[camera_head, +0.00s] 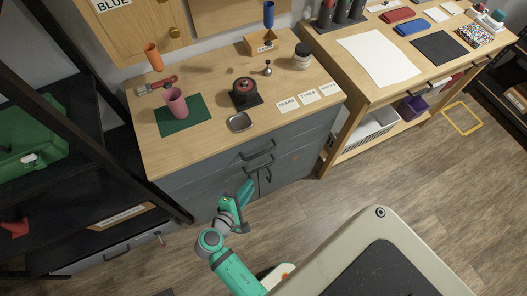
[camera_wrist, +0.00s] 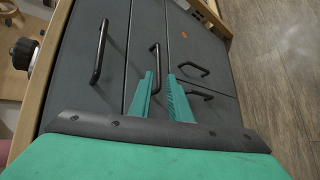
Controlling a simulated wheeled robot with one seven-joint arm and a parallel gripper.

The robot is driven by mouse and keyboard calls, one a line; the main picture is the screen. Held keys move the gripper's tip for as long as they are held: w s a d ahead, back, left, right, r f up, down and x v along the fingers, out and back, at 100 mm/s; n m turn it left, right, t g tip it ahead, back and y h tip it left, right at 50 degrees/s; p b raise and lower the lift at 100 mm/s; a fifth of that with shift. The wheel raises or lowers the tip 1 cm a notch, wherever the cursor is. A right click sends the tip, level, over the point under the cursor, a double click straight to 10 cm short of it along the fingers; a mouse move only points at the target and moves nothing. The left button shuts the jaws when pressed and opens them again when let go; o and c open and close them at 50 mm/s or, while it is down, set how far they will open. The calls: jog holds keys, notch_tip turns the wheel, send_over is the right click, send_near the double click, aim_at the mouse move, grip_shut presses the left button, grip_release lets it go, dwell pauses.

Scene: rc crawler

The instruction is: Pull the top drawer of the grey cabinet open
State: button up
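The grey cabinet (camera_head: 210,172) stands under a wooden top, with two drawers above a pair of doors. All of them look closed. The top drawer's black bar handle (camera_head: 258,149) shows just under the wooden top; in the wrist view this handle (camera_wrist: 98,52) is at the left, upright in the picture. The second drawer's handle (camera_wrist: 155,66) is just beyond the fingertips. My gripper (camera_head: 248,187) is in front of the cabinet, below the top handle. In the wrist view my gripper (camera_wrist: 160,76) is open, its teal fingers apart and empty, pointing toward the second drawer.
Two door handles (camera_wrist: 192,68) sit right of the fingers in the wrist view. A black shelf (camera_head: 100,185) stands left. Floor (camera_head: 330,200) is clear in front.

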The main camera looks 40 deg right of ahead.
aim_at(263, 152)
jog(key=w+d+r+m+g+h, duration=0.1)
jog(key=w+r+g+h, duration=0.25)
jog(key=r, duration=0.55)
jog(key=shift+h, duration=0.25)
jog(key=x, duration=1.1)
jog(key=shift+w+a+r, duration=0.1)
jog(key=shift+w+r, duration=0.1)
jog(key=shift+w, duration=0.2)
grip_shut()
